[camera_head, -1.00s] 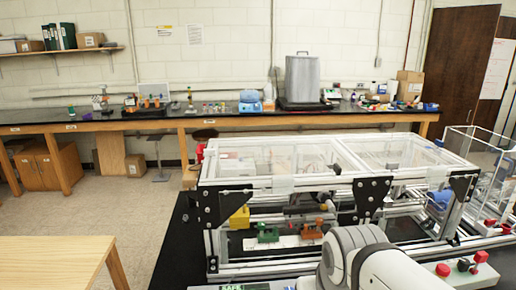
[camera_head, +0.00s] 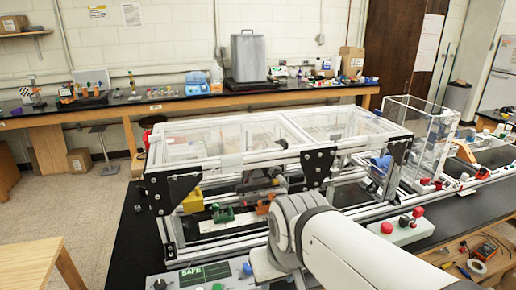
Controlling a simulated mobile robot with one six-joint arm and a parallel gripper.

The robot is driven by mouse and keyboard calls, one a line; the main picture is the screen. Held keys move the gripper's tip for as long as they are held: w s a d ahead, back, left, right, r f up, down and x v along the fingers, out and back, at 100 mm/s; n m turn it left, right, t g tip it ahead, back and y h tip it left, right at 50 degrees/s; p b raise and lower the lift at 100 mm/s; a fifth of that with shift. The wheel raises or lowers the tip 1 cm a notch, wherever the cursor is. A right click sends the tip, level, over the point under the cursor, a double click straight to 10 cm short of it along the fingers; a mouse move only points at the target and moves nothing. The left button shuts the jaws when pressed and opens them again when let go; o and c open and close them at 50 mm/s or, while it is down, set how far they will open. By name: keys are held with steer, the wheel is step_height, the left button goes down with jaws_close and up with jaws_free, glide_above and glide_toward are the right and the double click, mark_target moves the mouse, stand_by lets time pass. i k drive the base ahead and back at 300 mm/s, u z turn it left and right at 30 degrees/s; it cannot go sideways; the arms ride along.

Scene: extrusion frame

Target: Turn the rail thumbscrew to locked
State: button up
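The extrusion frame (camera_head: 235,158), with pale rails, black corner plates and clear top panels, stands on the black bench. I cannot pick out the rail thumbscrew for certain. Small red parts (camera_head: 424,182) sit along the rail at the right, too small to tell whether one is a thumbscrew or how it is turned. Inside the frame are a yellow block (camera_head: 192,201), a green part (camera_head: 222,214) and an orange-brown part (camera_head: 265,205). My white arm reaches in from the lower right and bends down in front of the frame. My gripper does not show.
A pale control box (camera_head: 398,232) with red and black knobs sits right of my arm. A panel with a green SAFE display (camera_head: 205,273) lies at the front. A clear box (camera_head: 420,138) stands at the right. Tools (camera_head: 478,262) lie on the lower right wooden surface.

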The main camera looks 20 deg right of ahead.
mark_target(285, 144)
steer(key=k, duration=1.25)
steer(key=z, duration=0.6)
steer(key=i, duration=1.85)
steer(key=u, duration=0.65)
